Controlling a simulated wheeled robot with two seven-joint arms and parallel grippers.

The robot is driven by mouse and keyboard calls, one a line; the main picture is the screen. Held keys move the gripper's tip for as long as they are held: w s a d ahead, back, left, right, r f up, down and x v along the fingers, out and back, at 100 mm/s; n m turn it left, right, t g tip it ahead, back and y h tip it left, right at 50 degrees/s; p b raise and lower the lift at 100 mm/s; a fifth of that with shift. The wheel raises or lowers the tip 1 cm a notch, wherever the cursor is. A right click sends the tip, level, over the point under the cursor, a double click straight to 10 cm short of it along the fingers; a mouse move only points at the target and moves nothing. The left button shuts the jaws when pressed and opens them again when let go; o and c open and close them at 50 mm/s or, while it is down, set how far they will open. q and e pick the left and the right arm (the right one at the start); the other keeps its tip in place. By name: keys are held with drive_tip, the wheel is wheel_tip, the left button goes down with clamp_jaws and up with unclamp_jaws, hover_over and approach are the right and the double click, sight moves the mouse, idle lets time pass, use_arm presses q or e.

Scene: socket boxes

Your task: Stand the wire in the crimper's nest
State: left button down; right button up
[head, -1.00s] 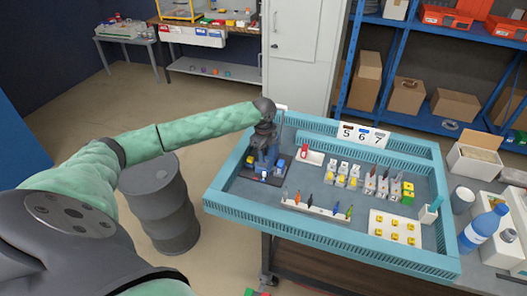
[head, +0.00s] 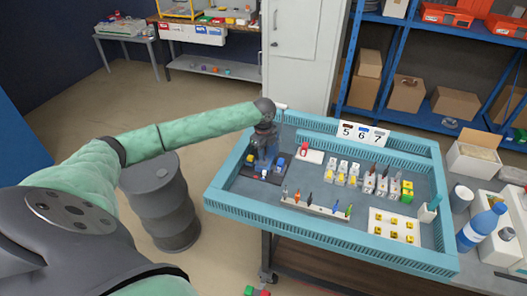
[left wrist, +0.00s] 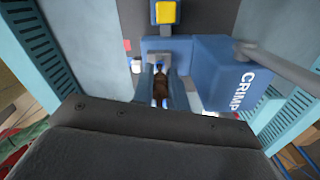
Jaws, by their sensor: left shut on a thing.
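My left gripper (head: 265,150) is at the blue crimper (head: 273,154) in the left part of the turquoise-rimmed tray. In the left wrist view the gripper (left wrist: 160,94) is shut on a brown wire (left wrist: 160,84), which shows between the two fingers. The crimper (left wrist: 222,72), marked CRIMP, lies just beyond and to the right of the fingers. A small light opening is just past the wire's end. I cannot tell whether the wire is inside the nest or above it. My right gripper is not in view.
Several white and yellow connectors (head: 345,174) stand to the right, before a 5-6-7 sign (head: 363,134). A blue bottle (head: 480,226) stands outside the tray.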

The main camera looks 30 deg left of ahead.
use_arm(q)
drive_tip(key=shift+f, duration=0.95)
idle(0.7)
drive_tip(key=c, duration=0.9)
unclamp_jaws()
